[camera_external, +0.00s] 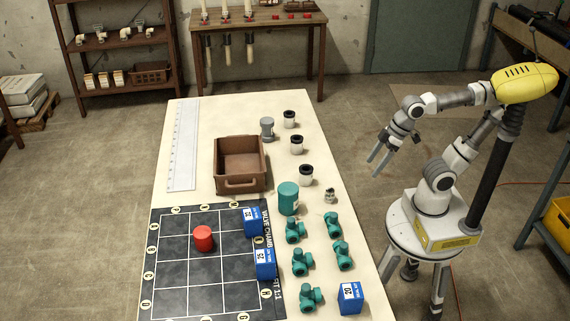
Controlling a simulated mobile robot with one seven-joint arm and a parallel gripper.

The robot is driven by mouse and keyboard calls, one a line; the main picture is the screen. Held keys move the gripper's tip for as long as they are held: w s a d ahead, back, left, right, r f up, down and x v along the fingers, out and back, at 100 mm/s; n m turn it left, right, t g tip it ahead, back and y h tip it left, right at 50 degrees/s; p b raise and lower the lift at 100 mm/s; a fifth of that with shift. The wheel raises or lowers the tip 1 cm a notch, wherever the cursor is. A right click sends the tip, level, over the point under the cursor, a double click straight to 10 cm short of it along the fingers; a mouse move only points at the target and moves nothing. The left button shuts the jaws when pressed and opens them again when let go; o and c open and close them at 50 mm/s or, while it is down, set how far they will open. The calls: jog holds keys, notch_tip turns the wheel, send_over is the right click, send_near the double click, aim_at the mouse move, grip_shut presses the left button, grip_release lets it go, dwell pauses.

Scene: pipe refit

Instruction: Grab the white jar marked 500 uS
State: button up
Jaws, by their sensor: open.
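Three small white jars with black lids stand in a row along the right side of the table: a far jar (289,122), a middle jar (296,148) and a near jar (305,180). Their labels are too small to read, so I cannot tell which is marked 500 uS. My gripper (374,168) is open and empty. It hangs in the air to the right of the jars, apart from them, with its fingers pointing down and left.
On the table (210,110), a brown crate (240,187) and a grey container (267,127) stand left of the jars. A teal jar (288,198), a small metal fitting (330,196), several teal valves (302,262) and blue boxes (349,298) are nearer. A red cylinder (203,239) stands on the dark grid mat (175,270).

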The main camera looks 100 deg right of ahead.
jog(key=w+d+r+m+g+p, duration=0.1)
jog(key=w+d+r+m+p, duration=0.35)
jog(key=w+r, duration=0.3)
jog(key=w+d+r+m+g+p, duration=0.1)
jog(key=w+d+r+m+p, duration=0.4)
jog(key=w+d+p, duration=0.4)
jog(key=m+g+h+p, duration=0.2)
jog(key=m+g+p, duration=0.1)
jog(key=m+p, duration=0.75)
send_over(289, 118)
jog(key=p, duration=0.1)
notch_tip(289, 118, down, 3)
jog(key=n, duration=0.2)
jog(key=f, duration=0.5)
jog(key=d+f, duration=0.1)
jog(key=f, duration=0.5)
jog(key=d+f, duration=0.1)
jog(key=f, duration=0.4)
jog(key=shift+s+d+f, duration=0.1)
jog(key=shift+s+f, duration=0.15)
jog(key=shift+f, duration=0.05)
jog(key=shift+r, duration=0.1)
grip_shut()
